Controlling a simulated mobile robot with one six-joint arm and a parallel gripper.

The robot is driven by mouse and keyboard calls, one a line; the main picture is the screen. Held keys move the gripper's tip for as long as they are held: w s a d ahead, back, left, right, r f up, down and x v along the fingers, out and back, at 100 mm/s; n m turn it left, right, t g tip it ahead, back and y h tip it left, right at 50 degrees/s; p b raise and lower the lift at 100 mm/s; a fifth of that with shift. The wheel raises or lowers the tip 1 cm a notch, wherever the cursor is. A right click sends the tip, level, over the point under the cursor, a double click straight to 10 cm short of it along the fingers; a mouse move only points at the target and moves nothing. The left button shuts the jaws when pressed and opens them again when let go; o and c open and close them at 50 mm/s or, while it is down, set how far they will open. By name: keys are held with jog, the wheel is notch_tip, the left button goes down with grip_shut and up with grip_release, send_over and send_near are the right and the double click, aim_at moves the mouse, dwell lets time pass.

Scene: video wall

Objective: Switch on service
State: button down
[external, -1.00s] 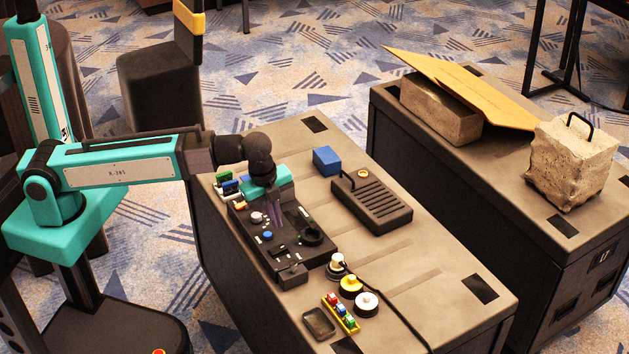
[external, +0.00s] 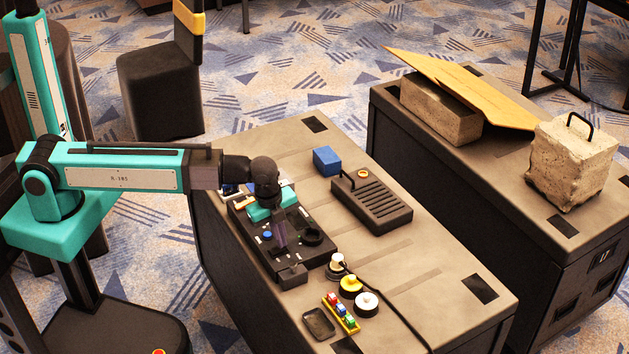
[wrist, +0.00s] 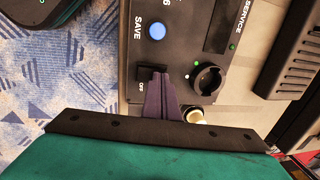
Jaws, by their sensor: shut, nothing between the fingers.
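The black control panel (external: 297,262) lies on the case top in the external view. In the wrist view, its SERVICE lettering (wrist: 243,17) is at the top right, with a green light (wrist: 232,46) below it. A round black knob (wrist: 207,79) sits further down, right of the fingers. A black switch block (wrist: 146,73) lies beside an OFF label, partly hidden by the fingers. A blue button (wrist: 156,31) is above it, beside SAVE lettering. My gripper (wrist: 161,78) is shut and empty, its purple fingers over the switch block; contact cannot be told. It shows over the panel externally (external: 282,244).
A grey slotted box with a handle (external: 372,202) and a blue block (external: 327,160) stand behind the panel. White and yellow round pieces (external: 351,286), a cable and a small tray (external: 318,323) lie at the near right. A second case (external: 470,170) stands beyond.

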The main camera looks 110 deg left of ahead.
aim_at(274, 251)
jog(key=shift+w+a+f, duration=0.1)
jog(key=shift+w+f, duration=0.05)
dwell(0.5)
jog(key=shift+f+p, duration=0.1)
jog(key=shift+p, duration=0.25)
jog(key=shift+s, duration=0.2)
jog(key=shift+s+d, duration=0.4)
jog(key=shift+d, duration=0.2)
jog(key=shift+r, duration=0.25)
jog(key=r+p, duration=0.3)
jog(key=r, duration=0.1)
jog(key=shift+s+d, duration=0.2)
jog(key=shift+s, duration=0.05)
notch_tip(274, 251, up, 10)
jog(key=s+d+b, duration=0.1)
jog(key=b, duration=0.1)
jog(key=shift+f, duration=0.25)
dwell(0.3)
